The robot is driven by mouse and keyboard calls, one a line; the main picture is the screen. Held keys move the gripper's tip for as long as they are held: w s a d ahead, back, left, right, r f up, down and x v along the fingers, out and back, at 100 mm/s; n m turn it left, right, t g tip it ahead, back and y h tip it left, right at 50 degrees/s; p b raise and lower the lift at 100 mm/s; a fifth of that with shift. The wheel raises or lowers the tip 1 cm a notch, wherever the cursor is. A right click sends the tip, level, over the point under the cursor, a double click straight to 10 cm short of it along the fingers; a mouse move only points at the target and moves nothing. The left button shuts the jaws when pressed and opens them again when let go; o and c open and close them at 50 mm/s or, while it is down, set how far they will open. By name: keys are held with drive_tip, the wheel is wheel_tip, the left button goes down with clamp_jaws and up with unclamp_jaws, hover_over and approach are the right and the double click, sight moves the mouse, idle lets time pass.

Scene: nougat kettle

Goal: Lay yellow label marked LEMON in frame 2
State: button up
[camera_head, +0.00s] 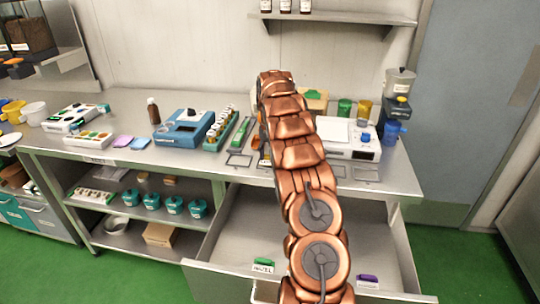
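My copper-coloured arm rises through the middle of the head view, bends at the top and hides what lies behind it. My gripper is hidden behind the arm, so its fingers and anything in them cannot be seen. A dark rectangular frame (239,160) lies flat on the counter's front part, left of my arm. Another frame outline (366,173) lies right of the arm. Any frame between them is hidden, and I cannot read frame numbers. I cannot make out a yellow label marked LEMON. A green label piece (263,265) and a purple one (368,281) are in the open drawer.
The open drawer (232,228) juts out below the counter (185,160). A blue device (185,128), a tray of small bottles (220,130) and a brown bottle (153,111) stand left of my arm. A white scale-like device (348,138) and blue jug (391,131) stand right.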

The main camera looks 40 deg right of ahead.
drive_tip(key=shift+f+b, duration=0.45)
drive_tip(key=shift+b, duration=0.2)
idle(0.8)
drive_tip(key=o, duration=0.9)
drive_tip(key=shift+o, duration=0.4)
drive_tip(key=o, duration=0.3)
drive_tip(key=shift+r, duration=0.15)
drive_tip(key=shift+r+p, duration=1.15)
drive_tip(key=shift+r, duration=2.25)
